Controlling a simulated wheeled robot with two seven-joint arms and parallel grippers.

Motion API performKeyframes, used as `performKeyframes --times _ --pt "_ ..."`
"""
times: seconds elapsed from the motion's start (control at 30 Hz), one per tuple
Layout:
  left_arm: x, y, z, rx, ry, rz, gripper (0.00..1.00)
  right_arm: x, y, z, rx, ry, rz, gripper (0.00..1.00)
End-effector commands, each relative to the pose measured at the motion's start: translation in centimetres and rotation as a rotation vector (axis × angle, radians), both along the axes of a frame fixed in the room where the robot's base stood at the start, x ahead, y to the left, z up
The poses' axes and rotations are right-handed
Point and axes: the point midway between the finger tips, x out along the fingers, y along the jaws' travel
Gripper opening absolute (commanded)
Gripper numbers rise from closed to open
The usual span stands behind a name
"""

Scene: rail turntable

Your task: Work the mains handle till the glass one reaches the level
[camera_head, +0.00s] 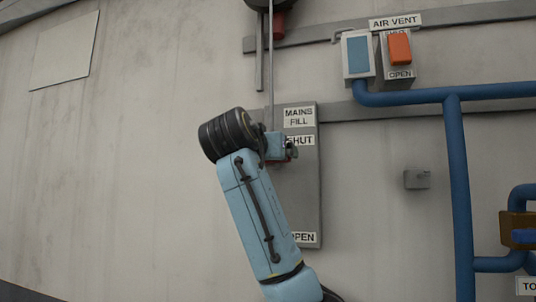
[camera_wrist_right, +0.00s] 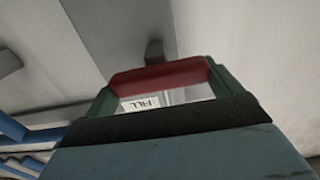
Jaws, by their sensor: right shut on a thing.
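The mains fill plate (camera_head: 307,190) is a grey upright panel on the wall, marked SHUT near its top and OPEN at its bottom. My right gripper (camera_head: 284,147) is at the plate beside the SHUT label. In the right wrist view, it is shut on the red mains handle (camera_wrist_right: 160,75), which spans between its green fingers. In the head view the gripper mostly hides the handle. A white-framed box with a blue pane (camera_head: 358,54) is on the wall at upper right; I cannot tell whether it is the glass. No level mark can be made out. My left gripper is out of view.
An orange air vent handle (camera_head: 400,49) is beside the blue-paned box, above its OPEN label. Blue pipes (camera_head: 457,190) run along the right. A small grey box (camera_head: 417,179) is on the wall. The wall at left is mostly clear.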

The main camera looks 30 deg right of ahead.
Motion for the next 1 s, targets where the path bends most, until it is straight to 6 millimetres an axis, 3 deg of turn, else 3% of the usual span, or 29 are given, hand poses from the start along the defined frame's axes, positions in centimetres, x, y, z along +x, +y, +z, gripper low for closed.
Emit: performKeyframes --times 0.37,0.7,0.73,0.8,1.0 --pt "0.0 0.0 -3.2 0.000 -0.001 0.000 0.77 0.0 0.1 -3.6 0.001 -0.002 0.001 0.50" --pt "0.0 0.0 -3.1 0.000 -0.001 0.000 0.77 0.0 0.0 -3.5 0.000 -0.001 0.000 0.50" --pt "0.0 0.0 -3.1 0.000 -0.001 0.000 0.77 0.0 0.0 -3.5 0.000 -0.001 0.000 0.95" --pt "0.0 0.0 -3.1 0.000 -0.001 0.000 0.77 0.0 0.0 -3.5 0.000 -0.001 0.000 1.00" --pt "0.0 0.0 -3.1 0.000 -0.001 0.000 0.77 0.0 0.1 -3.5 0.000 -0.001 0.000 1.00"
